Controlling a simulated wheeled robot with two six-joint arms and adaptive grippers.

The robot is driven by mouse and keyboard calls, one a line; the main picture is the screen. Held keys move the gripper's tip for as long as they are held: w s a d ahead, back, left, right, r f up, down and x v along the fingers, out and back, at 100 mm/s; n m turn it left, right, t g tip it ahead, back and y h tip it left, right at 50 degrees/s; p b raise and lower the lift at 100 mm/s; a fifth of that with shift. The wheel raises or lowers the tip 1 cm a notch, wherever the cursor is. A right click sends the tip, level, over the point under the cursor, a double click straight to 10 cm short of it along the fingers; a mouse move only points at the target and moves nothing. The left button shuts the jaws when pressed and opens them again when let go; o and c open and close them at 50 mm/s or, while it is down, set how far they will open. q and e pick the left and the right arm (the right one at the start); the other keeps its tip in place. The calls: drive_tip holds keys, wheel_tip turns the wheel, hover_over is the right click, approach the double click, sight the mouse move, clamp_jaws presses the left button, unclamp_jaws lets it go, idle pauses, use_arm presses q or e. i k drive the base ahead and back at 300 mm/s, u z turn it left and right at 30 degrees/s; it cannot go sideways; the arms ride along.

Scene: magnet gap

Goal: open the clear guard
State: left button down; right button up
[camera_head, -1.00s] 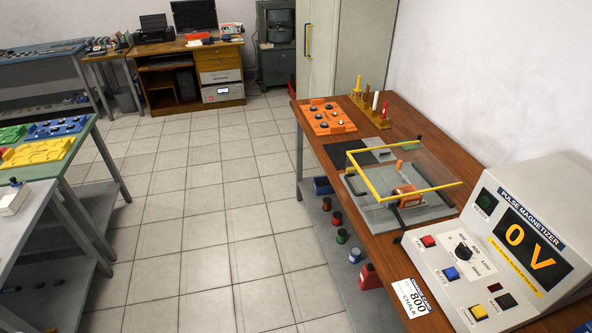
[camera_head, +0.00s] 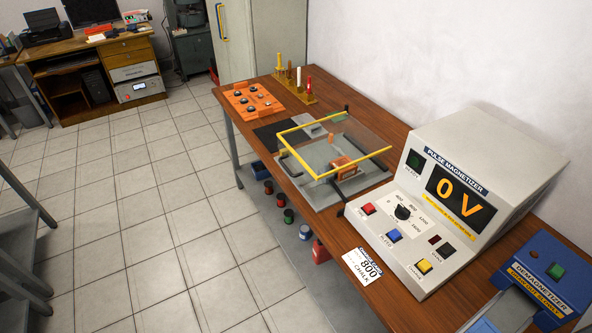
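The clear guard (camera_head: 345,140) is a see-through panel with yellow edge strips. It sits over a grey fixture (camera_head: 318,198) on the brown bench, left of the pulse magnetizer. The guard looks lowered over the fixture, though its exact angle is hard to tell. An orange block (camera_head: 343,168) shows under the panel. A dark bar stands at the guard's far side. Neither of my grippers is in view.
The pulse magnetizer (camera_head: 500,170) reads 0 V, with a card marked 800 CHALK (camera_head: 363,266) in front. A blue demagnetizer (camera_head: 548,275) stands at the near right. An orange tray (camera_head: 248,98) and a rack of coloured posts (camera_head: 296,88) are farther back.

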sight(317, 178)
drive_tip(key=z, duration=0.45)
drive_tip(key=k, duration=1.1)
drive_tip(key=u, duration=0.55)
drive_tip(key=i, duration=1.65)
drive_tip(key=z, duration=0.75)
